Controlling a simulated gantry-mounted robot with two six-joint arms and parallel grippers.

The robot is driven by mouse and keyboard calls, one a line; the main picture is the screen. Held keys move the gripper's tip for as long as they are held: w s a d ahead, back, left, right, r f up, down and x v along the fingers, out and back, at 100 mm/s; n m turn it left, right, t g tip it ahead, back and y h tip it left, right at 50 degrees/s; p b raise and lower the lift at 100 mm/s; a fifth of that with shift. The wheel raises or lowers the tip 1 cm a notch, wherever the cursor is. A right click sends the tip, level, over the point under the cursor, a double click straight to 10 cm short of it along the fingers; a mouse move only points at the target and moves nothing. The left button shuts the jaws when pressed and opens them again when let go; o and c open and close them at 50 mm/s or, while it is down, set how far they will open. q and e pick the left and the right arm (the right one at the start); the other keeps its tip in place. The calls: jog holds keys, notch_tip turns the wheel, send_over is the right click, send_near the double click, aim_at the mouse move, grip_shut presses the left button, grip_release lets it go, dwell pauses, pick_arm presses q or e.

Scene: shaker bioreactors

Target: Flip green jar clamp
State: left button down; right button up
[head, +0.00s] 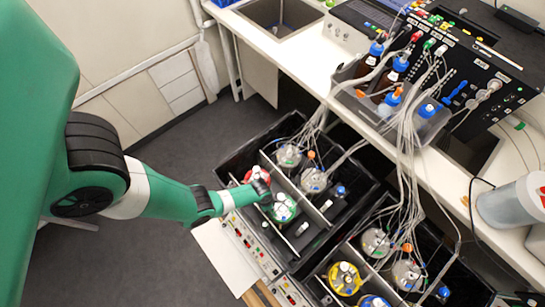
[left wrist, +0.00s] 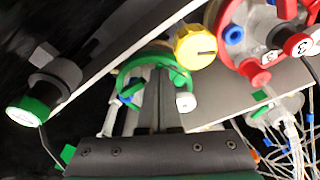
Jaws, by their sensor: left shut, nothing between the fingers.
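The green jar (head: 283,207) stands in a compartment of the black shaker tray (head: 350,215), with a green ring on its lid. In the left wrist view its green clamp ring (left wrist: 178,74) shows just beyond my fingers, with a yellow knob (left wrist: 196,46) behind it. My left gripper (head: 264,189) is above the green jar's near-left side. In the left wrist view the left gripper (left wrist: 156,90) is shut and empty, its fingertips reaching in front of the ring. I cannot tell whether they touch it. My right gripper is not in view.
A red-ringed jar (head: 257,174) stands close behind the gripper; it also shows in the left wrist view (left wrist: 262,35). Thin divider walls (head: 311,199) separate compartments. Tubes (head: 408,150) hang from the bench. A second tray holds a yellow-ringed jar (head: 344,279). Floor at left is clear.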

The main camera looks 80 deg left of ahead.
pick_arm(q)
jog(key=shift+r, duration=0.1)
notch_tip(320, 180, up, 7)
jog(key=p, duration=0.6)
jog(key=shift+p, duration=0.4)
